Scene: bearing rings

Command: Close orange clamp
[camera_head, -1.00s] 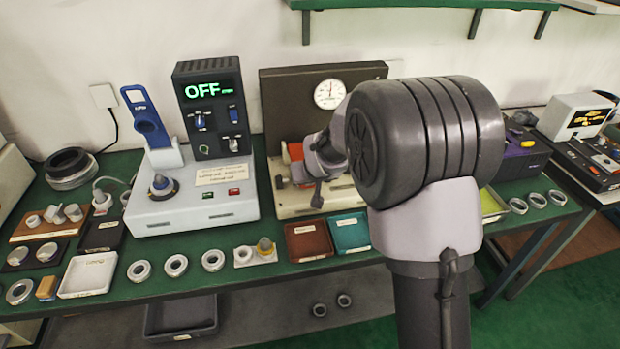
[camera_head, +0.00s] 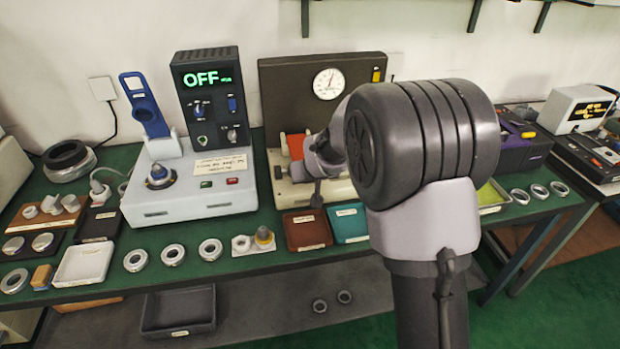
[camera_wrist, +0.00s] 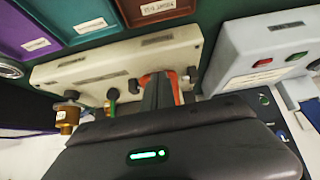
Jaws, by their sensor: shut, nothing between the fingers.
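The orange clamp (camera_head: 296,146) is on the beige base of the gauge stand, partly hidden by my gripper in the head view. In the wrist view, orange parts of the clamp (camera_wrist: 177,88) show on both sides of my gripper's fingers (camera_wrist: 160,90). My gripper (camera_head: 301,172) is shut with nothing between its fingers, close against the clamp. I cannot tell whether the fingers touch it, nor clearly how far the clamp is closed.
A dial gauge (camera_head: 328,83) is on the dark panel behind. A white-grey machine (camera_head: 190,190) with an OFF display stands to the left. A red-brown tray (camera_head: 306,231) and a teal tray (camera_head: 348,223) lie in front. Several rings line the bench's front edge.

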